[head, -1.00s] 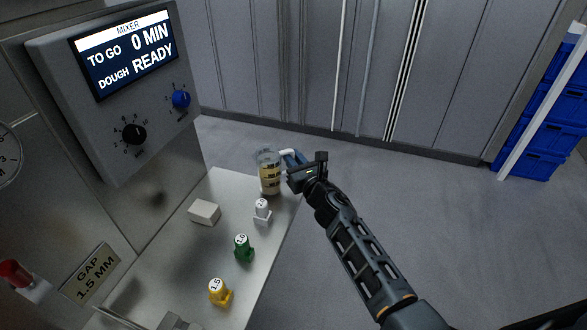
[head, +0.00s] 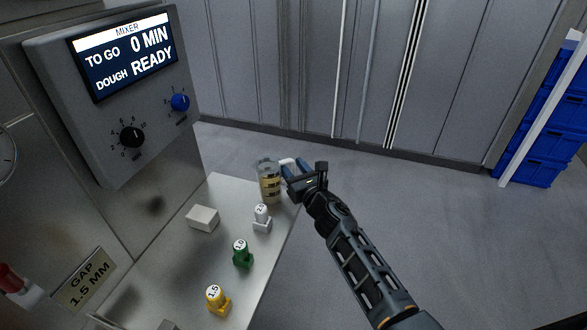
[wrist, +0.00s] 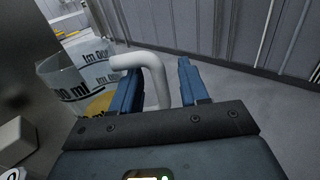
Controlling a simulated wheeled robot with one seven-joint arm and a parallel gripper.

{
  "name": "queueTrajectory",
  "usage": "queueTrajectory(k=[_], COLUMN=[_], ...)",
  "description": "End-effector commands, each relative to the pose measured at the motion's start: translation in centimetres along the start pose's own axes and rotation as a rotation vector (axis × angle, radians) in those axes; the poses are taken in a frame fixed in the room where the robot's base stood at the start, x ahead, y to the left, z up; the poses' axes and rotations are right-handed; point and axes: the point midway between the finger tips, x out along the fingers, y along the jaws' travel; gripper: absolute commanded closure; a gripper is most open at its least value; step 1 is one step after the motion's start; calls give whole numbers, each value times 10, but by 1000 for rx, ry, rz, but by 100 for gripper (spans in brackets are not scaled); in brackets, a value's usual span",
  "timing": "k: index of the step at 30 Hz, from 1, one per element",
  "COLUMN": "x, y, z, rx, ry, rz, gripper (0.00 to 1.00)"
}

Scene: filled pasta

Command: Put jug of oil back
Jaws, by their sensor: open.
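The jug of oil (head: 268,181) is a clear jug with dark markings and yellow oil in it. It stands upright at the far end of the steel counter (head: 190,262). In the wrist view the jug (wrist: 82,75) is at the left, and its white handle (wrist: 158,80) reaches between my fingers. My gripper (head: 290,168) is at the jug's right side, open, with a finger on each side of the handle. In the wrist view the open gripper (wrist: 158,88) shows a gap right of the handle. Whether the left finger touches the handle I cannot tell.
A white-topped weight-like piece (head: 262,218), a green one (head: 242,253) and a yellow one (head: 218,301) stand along the counter. A white block (head: 203,218) lies left of them. The mixer panel (head: 125,90) rises at left. Blue crates (head: 545,130) stand far right.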

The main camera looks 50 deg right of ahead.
Motion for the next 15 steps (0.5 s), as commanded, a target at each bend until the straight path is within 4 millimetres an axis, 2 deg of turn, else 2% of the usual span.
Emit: queueTrajectory(k=[5, 8, 15], x=[-4, -18, -67], y=[0, 0, 1], z=[3, 2, 0], rx=[0, 0, 0], ry=[1, 2, 2], rz=[0, 0, 1], gripper=[56, 56, 56])
